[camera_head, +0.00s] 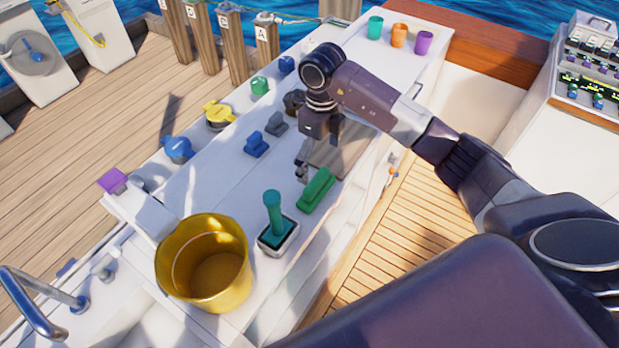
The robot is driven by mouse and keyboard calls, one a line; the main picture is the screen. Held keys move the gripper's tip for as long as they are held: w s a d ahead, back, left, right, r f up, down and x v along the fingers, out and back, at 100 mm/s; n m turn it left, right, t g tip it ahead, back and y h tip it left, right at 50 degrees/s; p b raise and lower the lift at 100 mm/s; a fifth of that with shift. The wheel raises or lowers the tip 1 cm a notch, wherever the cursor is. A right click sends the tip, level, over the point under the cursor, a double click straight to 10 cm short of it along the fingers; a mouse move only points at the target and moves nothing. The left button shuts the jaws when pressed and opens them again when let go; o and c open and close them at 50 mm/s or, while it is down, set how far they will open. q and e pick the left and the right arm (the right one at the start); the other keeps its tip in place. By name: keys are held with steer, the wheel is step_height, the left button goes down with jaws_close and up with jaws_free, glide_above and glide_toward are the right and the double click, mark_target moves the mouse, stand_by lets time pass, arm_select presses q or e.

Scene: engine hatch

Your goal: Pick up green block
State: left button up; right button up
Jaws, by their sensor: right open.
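A long green block (315,191) lies on the white counter (215,190), right of the middle of the surface. My right gripper (303,172) points down just behind the block, at its far left end. It is open, and I see nothing between its fingers. I cannot tell whether a finger touches the block. My right arm reaches in from the right and hides part of the counter behind the gripper. My left gripper is out of view.
A yellow bucket (176,262) and a green upright handle in a square base (274,225) stand at the near end. Green, orange and purple cups (399,36) stand at the far end.

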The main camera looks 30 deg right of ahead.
mark_target(317, 179)
steer(key=f, duration=0.1)
steer(key=f+p, duration=0.1)
steer(key=s+f, duration=0.1)
steer(key=shift+a+f+p, duration=0.2)
steer(key=shift+a+p, duration=0.15)
step_height(317, 179, down, 3)
steer(key=shift+w+a+r+p, duration=0.1)
steer(key=shift+w+a+p, duration=0.05)
steer(key=shift+p, duration=0.3)
steer(key=shift+f, duration=0.55)
steer(key=c, duration=1.4)
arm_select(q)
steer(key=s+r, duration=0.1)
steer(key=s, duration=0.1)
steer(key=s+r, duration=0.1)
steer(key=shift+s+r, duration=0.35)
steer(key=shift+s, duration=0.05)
